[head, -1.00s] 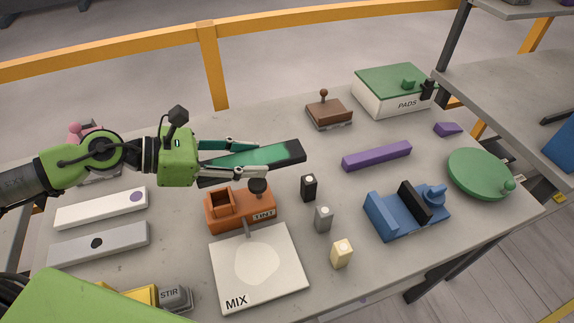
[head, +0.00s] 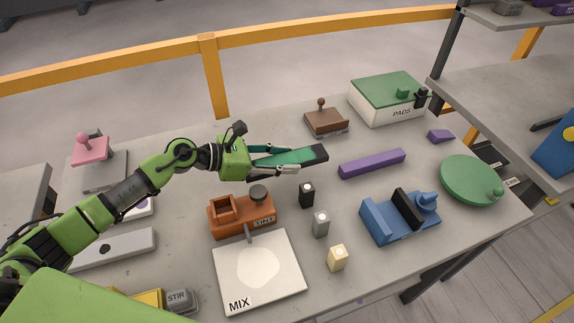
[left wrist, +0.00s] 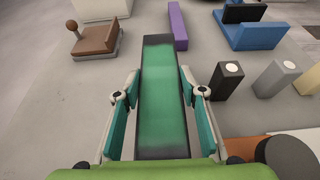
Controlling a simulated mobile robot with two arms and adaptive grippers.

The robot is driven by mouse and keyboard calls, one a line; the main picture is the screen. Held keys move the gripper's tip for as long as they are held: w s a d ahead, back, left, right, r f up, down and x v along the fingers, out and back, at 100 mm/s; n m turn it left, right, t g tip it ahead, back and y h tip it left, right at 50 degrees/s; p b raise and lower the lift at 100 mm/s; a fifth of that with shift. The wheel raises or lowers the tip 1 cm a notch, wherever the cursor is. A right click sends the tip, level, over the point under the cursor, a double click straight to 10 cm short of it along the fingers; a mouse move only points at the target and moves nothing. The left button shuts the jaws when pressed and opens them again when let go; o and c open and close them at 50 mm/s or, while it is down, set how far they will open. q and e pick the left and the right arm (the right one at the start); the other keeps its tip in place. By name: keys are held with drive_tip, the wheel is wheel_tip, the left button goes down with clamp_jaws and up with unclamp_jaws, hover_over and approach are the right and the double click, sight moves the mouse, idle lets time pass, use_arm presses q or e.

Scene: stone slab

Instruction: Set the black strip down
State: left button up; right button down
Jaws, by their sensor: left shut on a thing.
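The black strip (head: 318,154) is a long dark bar with a green face along its top. My left gripper (head: 297,160) is shut on it, one finger along each long side. In the left wrist view the strip (left wrist: 163,90) points straight ahead between the fingers of the gripper (left wrist: 161,95). Its far end sticks out past the fingertips, above the grey slab near the purple bar. I cannot tell whether its underside touches the slab. My right gripper is not in view.
The purple bar (head: 372,163) lies right of the strip. A brown stamp (head: 326,121) stands behind, and black (head: 307,195), grey (head: 321,224) and cream (head: 337,258) blocks stand in front. The orange TINT holder (head: 240,213) is front left. Bare slab lies behind the gripper.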

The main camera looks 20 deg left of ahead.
use_arm(q)
drive_tip(key=shift+w+d+f, duration=0.3)
drive_tip(key=shift+w+f, duration=0.35)
drive_tip(key=shift+f, duration=0.05)
wheel_tip(320, 180, down, 2)
drive_tip(key=shift+f+p, duration=0.1)
drive_tip(key=shift+p, duration=0.3)
drive_tip(key=shift+f, duration=0.45)
drive_tip(key=shift+a, duration=0.1)
drive_tip(key=shift+f, duration=0.1)
drive_tip(key=o, duration=1)
drive_tip(key=shift+f, duration=0.15)
drive_tip(key=o, duration=0.4)
drive_tip(key=shift+o, duration=0.2)
drive_tip(key=shift+s, duration=0.1)
